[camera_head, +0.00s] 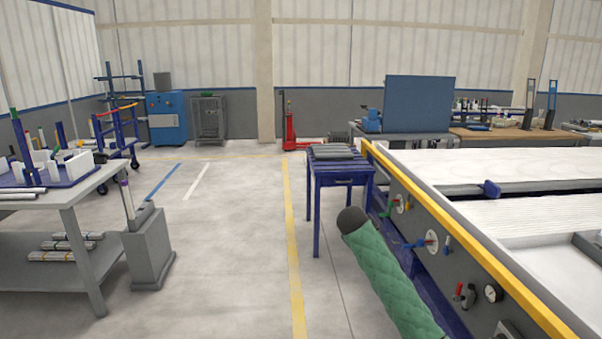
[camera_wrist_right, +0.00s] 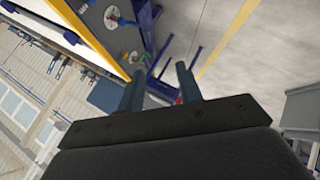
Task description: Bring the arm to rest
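My right gripper (camera_wrist_right: 161,70) shows in the right wrist view with its two dark fingers apart and nothing held between them. Beyond the fingers are the yellow-edged machine panel, blue legs and grey floor, all at a distance and tilted. In the head view, an arm in a green quilted sleeve, which appears to be my right one, rises from the bottom right and ends in a dark rounded part. No gripper fingers show in the head view. My left gripper is in neither view.
A machine bench with a yellow edge (camera_head: 470,255) stands close on the right. A blue table (camera_head: 341,181) carrying grey pipes (camera_head: 333,152) stands ahead. A grey workbench (camera_head: 60,205) and grey box (camera_head: 148,250) stand left. The floor between is clear.

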